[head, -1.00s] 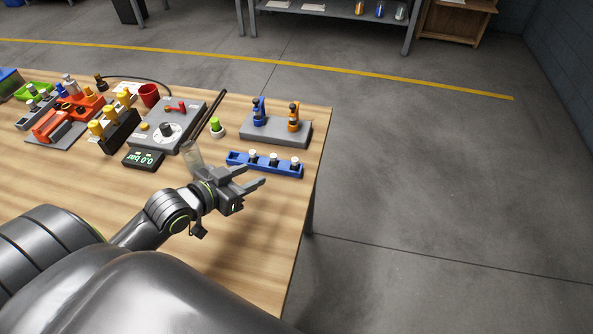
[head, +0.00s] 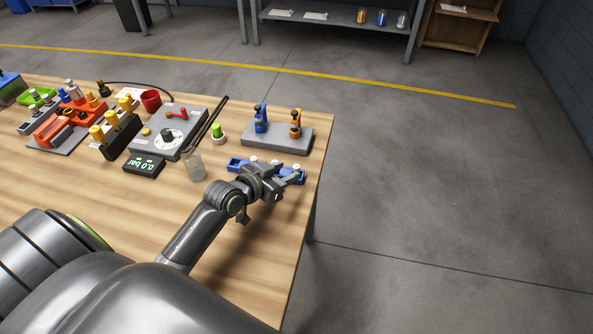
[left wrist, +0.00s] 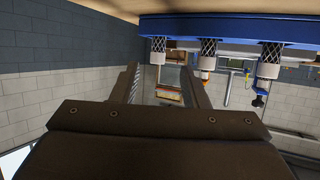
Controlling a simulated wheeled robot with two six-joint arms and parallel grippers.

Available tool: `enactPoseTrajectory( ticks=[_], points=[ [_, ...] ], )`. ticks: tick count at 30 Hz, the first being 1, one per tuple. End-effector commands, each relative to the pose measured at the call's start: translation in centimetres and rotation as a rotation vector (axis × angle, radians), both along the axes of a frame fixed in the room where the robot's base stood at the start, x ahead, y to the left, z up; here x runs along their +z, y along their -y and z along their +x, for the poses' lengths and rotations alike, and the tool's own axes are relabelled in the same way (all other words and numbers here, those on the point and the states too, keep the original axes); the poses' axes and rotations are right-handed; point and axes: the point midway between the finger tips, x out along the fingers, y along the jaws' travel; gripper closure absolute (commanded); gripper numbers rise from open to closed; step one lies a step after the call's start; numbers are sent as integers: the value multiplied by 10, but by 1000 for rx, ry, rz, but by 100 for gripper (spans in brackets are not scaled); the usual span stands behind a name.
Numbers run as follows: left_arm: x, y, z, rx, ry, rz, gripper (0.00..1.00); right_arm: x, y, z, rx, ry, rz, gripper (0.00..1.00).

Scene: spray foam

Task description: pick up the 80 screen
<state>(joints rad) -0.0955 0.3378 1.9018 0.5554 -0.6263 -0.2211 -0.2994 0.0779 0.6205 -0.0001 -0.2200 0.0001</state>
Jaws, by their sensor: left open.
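A blue rack (head: 235,166) stands near the right edge of the table. It holds three white-capped screens, partly behind my left gripper (head: 289,180) in the head view. The left wrist view shows the rack (left wrist: 230,29) upside down, with mesh-sided screens: one at the left (left wrist: 158,50), one in the middle (left wrist: 208,56) and one at the right (left wrist: 270,57). I cannot read any number, so I cannot tell which is the 80 screen. My left gripper (left wrist: 159,72) is open and empty, close in front of the rack. My right gripper is not in view.
A glass cylinder (head: 193,167) stands left of the rack. Behind are a grey stand (head: 275,139) with blue and orange devices, a green-topped bottle (head: 218,133) and a grey control box (head: 170,142). The table front is clear except for my arm.

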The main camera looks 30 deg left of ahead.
Motion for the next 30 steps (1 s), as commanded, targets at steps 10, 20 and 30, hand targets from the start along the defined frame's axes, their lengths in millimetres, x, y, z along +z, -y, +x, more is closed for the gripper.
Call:
enactPoseTrajectory(
  ticks=[10,20,30],
  points=[
    [-9,9,27,1,0,-2,59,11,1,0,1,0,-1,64],
    [-20,14,48,1,1,0,59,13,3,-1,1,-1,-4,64],
    [-20,14,48,1,0,0,78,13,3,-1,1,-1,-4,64]
  ],
)
